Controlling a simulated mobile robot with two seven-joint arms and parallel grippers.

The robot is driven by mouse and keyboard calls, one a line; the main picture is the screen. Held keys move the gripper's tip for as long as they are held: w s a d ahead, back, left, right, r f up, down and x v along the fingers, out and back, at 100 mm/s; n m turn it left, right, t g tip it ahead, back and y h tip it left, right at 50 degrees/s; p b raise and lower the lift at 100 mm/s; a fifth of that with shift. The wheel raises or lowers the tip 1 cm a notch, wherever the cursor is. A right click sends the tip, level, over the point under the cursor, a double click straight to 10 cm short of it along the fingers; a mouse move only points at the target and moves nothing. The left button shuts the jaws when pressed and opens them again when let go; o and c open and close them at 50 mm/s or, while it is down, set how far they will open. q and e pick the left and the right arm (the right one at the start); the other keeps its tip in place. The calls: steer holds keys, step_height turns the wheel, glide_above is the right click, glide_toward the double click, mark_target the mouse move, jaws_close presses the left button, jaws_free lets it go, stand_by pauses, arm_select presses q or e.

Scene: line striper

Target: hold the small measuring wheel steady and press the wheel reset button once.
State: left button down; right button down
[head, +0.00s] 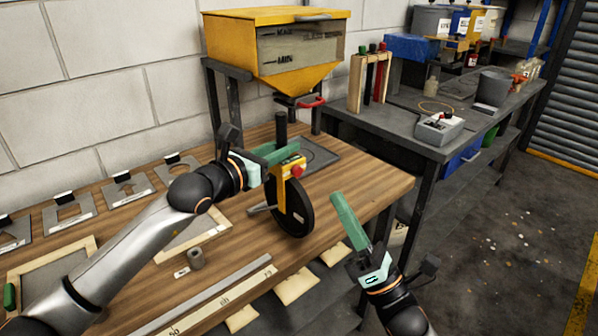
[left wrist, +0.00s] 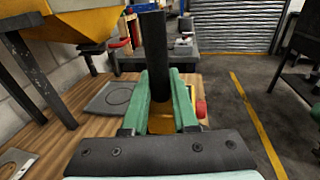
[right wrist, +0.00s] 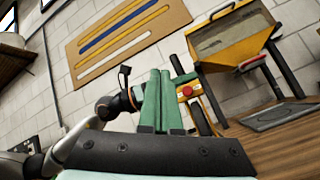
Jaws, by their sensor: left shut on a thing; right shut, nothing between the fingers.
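The small measuring wheel (head: 293,212) stands upright on the wooden bench, with a black wheel, a yellow body and a dark upright handle (head: 281,127). The red reset button (head: 298,171) faces the right side and also shows in the right wrist view (right wrist: 187,90). My right gripper (head: 338,200) is shut and empty, right of the wheel and apart from it, its fingers tilted up and left.
A yellow hopper (head: 273,47) stands behind the wheel. Stencil plates (head: 126,190) and a long ruler (head: 210,295) lie on the bench. A grey side table (head: 398,128) with a rack and a control box (head: 439,127) is at the back right. The floor at right is open.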

mark_target(297, 171)
steer(key=shift+w+d+f+m+t+h, duration=0.2)
steer(key=shift+m+t+h, duration=0.5)
steer(key=shift+m+h, duration=1.15)
steer(key=shift+s+d+f+m+t+h, duration=0.2)
steer(key=shift+m+t+h, duration=0.75)
steer(key=shift+m, duration=1.55)
steer(key=shift+w+d+f+m+t+h, duration=0.1)
steer(key=shift+w+f+m+t+h, duration=0.25)
steer(key=shift+m+h, duration=1.65)
steer(key=shift+s+a, duration=0.1)
steer(key=w+a, duration=0.5)
steer(key=w, duration=0.2)
steer(key=shift+w+a, duration=0.15)
steer(key=shift+w+a, duration=0.15)
steer(key=shift+w, duration=0.05)
